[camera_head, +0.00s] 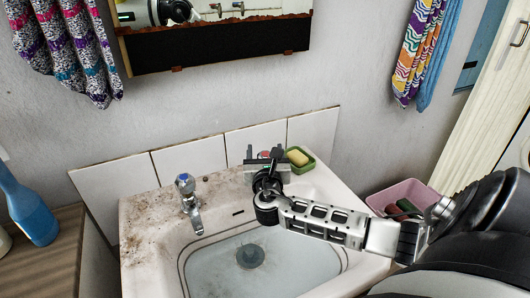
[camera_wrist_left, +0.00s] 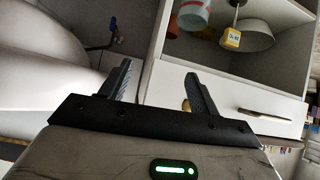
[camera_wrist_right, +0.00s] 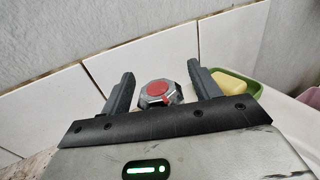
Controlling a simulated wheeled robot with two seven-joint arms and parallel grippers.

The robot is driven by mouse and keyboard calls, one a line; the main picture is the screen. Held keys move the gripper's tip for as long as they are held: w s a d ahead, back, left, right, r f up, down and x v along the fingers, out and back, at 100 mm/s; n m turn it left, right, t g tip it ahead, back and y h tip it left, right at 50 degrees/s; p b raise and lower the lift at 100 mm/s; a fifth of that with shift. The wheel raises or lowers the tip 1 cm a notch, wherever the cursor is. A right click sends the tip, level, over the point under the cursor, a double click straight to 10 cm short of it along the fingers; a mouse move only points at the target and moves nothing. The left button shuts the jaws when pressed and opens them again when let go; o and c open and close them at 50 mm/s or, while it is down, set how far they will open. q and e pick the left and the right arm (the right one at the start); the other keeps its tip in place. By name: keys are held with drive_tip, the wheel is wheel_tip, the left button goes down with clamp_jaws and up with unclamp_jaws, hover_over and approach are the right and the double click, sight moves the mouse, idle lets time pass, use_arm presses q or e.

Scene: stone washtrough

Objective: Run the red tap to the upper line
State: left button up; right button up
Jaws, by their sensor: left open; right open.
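The red tap's knob (camera_wrist_right: 160,93), grey with a red cap, stands between the open fingers of my right gripper (camera_wrist_right: 160,82) in the right wrist view, with gaps on both sides. In the head view my right gripper (camera_head: 265,160) hides most of that tap at the sink's back edge. The sink basin (camera_head: 215,266) has dark lines around its inner wall and a drain at the bottom. I cannot tell the water level, nor whether water runs from the red tap. My left gripper (camera_wrist_left: 157,76) is open and empty, near a cabinet.
A blue-capped tap (camera_head: 186,190) stands left on the dirty sink ledge. A green soap dish (camera_head: 302,165) with yellow soap sits just right of my right gripper. A pink tub (camera_head: 400,194) is right of the sink; a blue bottle (camera_head: 30,210) stands left.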

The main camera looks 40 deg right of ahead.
drive_tip(key=c, duration=1)
